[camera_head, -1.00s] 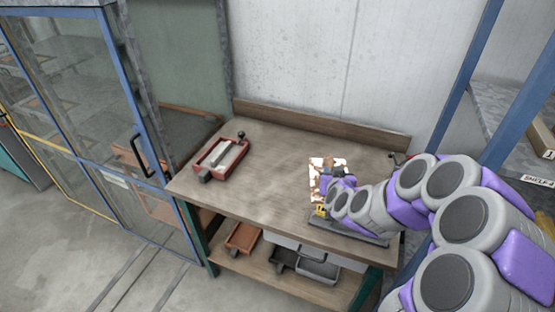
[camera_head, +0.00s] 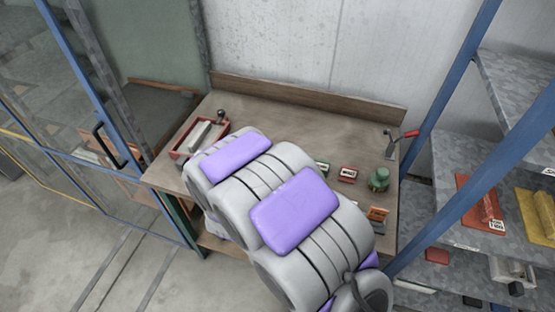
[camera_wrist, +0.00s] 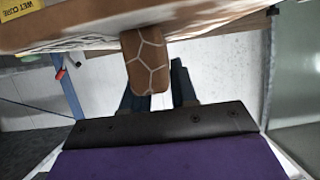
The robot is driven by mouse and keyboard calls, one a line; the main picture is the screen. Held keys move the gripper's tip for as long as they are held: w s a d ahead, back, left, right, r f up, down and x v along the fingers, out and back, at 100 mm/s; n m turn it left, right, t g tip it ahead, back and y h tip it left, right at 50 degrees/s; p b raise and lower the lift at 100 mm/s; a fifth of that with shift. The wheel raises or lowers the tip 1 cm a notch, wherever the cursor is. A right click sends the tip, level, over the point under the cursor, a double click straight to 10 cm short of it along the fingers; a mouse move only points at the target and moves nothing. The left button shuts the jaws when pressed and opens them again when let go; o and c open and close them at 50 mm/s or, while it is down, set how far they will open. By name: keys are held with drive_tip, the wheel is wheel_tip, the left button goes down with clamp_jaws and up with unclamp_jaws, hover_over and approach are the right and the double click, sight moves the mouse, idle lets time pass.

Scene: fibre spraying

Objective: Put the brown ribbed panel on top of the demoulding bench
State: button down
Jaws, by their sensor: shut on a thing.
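The wooden workbench (camera_head: 300,118) stands against the wall in the head view. I take it to be the demoulding bench. In the wrist view, my gripper (camera_wrist: 160,92) has its dark fingers around a brown piece with pale crack-like lines (camera_wrist: 146,66). This piece joins a broad brown-edged slab across the top, apparently the panel; its ribs cannot be made out. A yellow "WET CURE" label (camera_wrist: 18,9) shows at the top left. In the head view my arm hides the gripper and the panel, so their height over the bench cannot be told.
Shelves (camera_head: 460,170) stand right; a glass cabinet (camera_head: 70,110) stands left.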

wheel_tip(320, 180, down, 5)
drive_tip(key=shift+s+a+r+b, duration=0.1)
drive_tip(key=shift+a+b, duration=0.05)
drive_tip(key=shift+b, duration=0.95)
drive_tip(key=w+a, duration=0.2)
drive_tip(key=w, duration=0.2)
drive_tip(key=w+a+f+b, duration=0.1)
drive_tip(key=w+a, duration=0.1)
drive_tip(key=w, duration=0.3)
drive_tip(key=w+a, duration=0.2)
drive_tip(key=w, duration=0.3)
drive_tip(key=shift+a+f+b, duration=0.25)
drive_tip(key=shift+a+b, duration=0.1)
drive_tip(key=shift+a, duration=0.05)
drive_tip(key=shift+f+b, duration=0.85)
drive_tip(key=shift+f, duration=1)
drive_tip(key=shift+r, duration=0.1)
drive_tip(key=c, duration=0.9)
unclamp_jaws()
drive_tip(key=p+v, duration=0.3)
drive_tip(key=v, duration=0.9)
drive_tip(key=shift+a, duration=0.1)
